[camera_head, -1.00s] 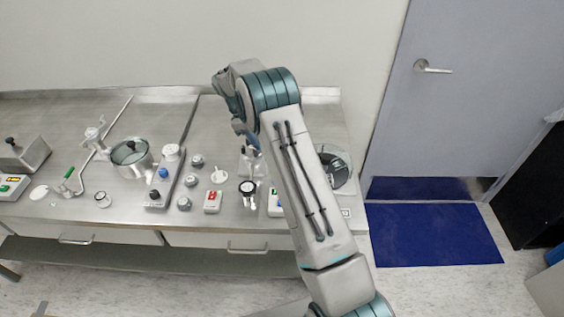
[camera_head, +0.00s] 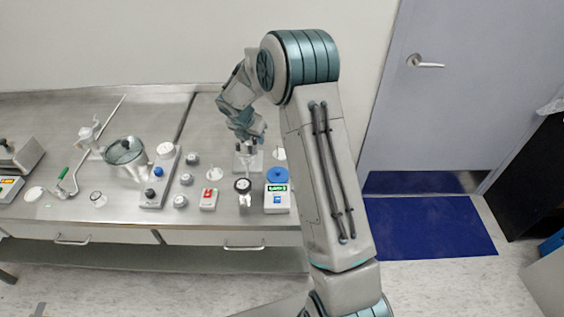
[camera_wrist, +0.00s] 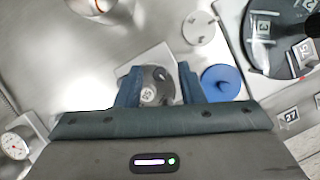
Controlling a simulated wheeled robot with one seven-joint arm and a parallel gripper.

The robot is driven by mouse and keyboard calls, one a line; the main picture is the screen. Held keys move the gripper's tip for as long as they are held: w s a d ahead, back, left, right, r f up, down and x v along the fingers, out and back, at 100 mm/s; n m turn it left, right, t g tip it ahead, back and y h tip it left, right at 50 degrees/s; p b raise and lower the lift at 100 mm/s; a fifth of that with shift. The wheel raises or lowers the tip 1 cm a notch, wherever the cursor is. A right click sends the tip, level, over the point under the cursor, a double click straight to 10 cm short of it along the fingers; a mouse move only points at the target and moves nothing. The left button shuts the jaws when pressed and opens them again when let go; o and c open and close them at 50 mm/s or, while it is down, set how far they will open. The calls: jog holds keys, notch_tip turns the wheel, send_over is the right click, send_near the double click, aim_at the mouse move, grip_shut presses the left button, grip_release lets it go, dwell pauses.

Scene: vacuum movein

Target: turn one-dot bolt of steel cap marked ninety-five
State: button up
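The steel cap (camera_wrist: 148,95) sits on a light square plate (camera_wrist: 147,58) in the wrist view. It bears a small round label whose number looks like 95 but is hard to read. Dark bolt-like details show on its top; their dots are too small to tell. My gripper (camera_wrist: 160,88) is open, with one blue-grey finger to each side of the cap; I cannot tell whether they touch it. The gripper body hides the cap's near part. In the head view my gripper (camera_head: 244,134) points down over the plate (camera_head: 249,160).
A blue disc (camera_wrist: 221,82) lies close to the right finger. A white disc (camera_wrist: 198,28) and a round dark tray (camera_wrist: 282,38) with numbered tags are beyond. A gauge (camera_wrist: 16,144) is at left. The green-display scale (camera_head: 277,198) and red-marked box (camera_head: 209,199) stand in front.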

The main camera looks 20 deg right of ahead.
jog(key=shift+s+d+r+n, duration=0.1)
jog(key=shift+r+n, duration=0.05)
jog(key=shift+n, duration=0.45)
jog(key=shift+r+n+t+y, duration=0.25)
jog(key=shift+n+t+y, duration=0.05)
jog(key=shift+n, duration=0.1)
jog(key=b+v, duration=0.1)
jog(key=v, duration=1.3)
jog(key=s+d+m+b, duration=0.1)
jog(key=s+m+b, duration=0.1)
jog(key=s+m, duration=0.8)
jog(key=s+d+m+g+b, duration=0.1)
jog(key=s+d+m+b, duration=0.1)
jog(key=s+m, duration=0.8)
jog(key=shift+s+d+y+b, duration=0.3)
jog(key=shift+s+b, duration=0.25)
jog(key=shift+s, duration=0.3)
